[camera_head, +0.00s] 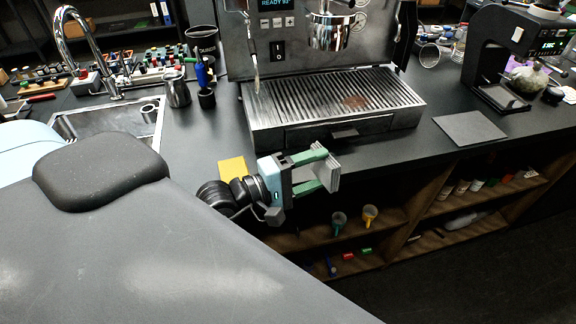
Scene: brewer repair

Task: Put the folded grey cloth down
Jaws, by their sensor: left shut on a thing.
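My left gripper (318,170) is in front of the counter's front edge, below the espresso machine. Its green fingers are shut on the folded grey cloth (329,173), which shows as a small layered grey block between and beyond the fingertips. The cloth is held in front of the open shelves and does not appear to rest on anything. The fingers hide part of it. My right gripper is not in view.
The espresso machine's slatted drip tray (330,105) has a brown stain. A flat grey mat (470,128) lies on the counter to its right, by the grinder (505,50). A yellow piece (232,169) lies near the counter's edge. A sink (120,121) is left.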

